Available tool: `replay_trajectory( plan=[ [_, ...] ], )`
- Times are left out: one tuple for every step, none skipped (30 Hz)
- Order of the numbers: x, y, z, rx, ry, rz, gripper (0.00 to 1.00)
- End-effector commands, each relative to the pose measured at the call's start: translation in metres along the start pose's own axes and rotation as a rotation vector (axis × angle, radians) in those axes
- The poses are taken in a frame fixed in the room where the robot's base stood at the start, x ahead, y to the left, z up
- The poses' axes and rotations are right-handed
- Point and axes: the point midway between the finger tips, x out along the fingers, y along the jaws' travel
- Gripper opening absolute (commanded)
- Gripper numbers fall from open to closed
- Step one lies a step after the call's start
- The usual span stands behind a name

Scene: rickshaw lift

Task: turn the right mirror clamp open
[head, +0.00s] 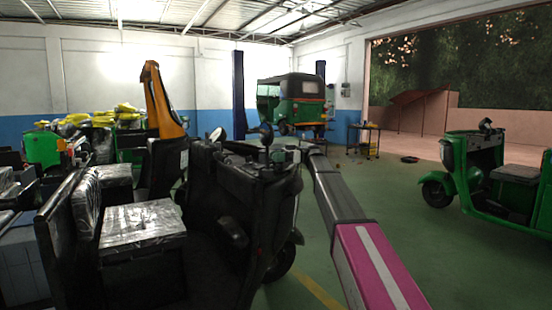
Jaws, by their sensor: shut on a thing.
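A dark rickshaw front (245,195) with its bodywork uncovered stands in the middle of the head view. Its right mirror (266,134) is a dark round head on a thin stalk above the front panel. Another mirror (216,134) stands to its left. My arm reaches from the lower right to the top of the front panel. My gripper (283,152) is small at its far end, close to the right mirror's stalk, and is shut on the clamp area there. The clamp itself is too small and dark to make out, and so is its turn.
Black seats wrapped in clear plastic (143,222) fill the lower left. A green rickshaw (490,180) stands at the right. A green and yellow one (292,100) is raised between blue posts at the back. Open green floor lies right of my arm.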

Motion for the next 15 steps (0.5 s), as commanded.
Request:
replay_trajectory(
  plan=[
    [-0.0006, 0.0015, -0.0005, 0.0, 0.0, -0.016, 0.1],
    [-0.0006, 0.0011, -0.0004, 0.0, 0.0, -0.026, 0.1],
    [-0.0005, 0.0007, -0.0004, 0.0, 0.0, -0.036, 0.1],
    [-0.0005, 0.0005, -0.0004, 0.0, 0.0, -0.043, 0.1],
    [-0.0005, 0.0002, -0.0003, 0.0, 0.0, -0.049, 0.1],
    [-0.0005, -0.0002, -0.0003, 0.0, 0.0, -0.056, 0.1],
    [-0.0004, -0.0004, -0.0003, 0.0, 0.0, -0.059, 0.1],
    [-0.0004, -0.0006, -0.0002, 0.0, 0.001, -0.062, 0.1],
    [-0.0004, -0.0008, -0.0002, 0.0, 0.001, -0.065, 0.1],
    [-0.0004, -0.0008, -0.0002, 0.0, 0.001, -0.066, 0.1],
    [-0.0004, -0.0009, -0.0003, 0.0, 0.001, -0.067, 0.1],
    [-0.0004, -0.001, -0.0002, 0.0, 0.001, -0.067, 0.1],
    [-0.0004, -0.0011, -0.0002, 0.0, 0.001, -0.068, 0.1],
    [-0.0003, -0.0011, -0.0002, 0.0, 0.001, -0.067, 0.1],
    [-0.0004, -0.0011, -0.0002, 0.0, 0.001, -0.067, 0.1]
  ],
)
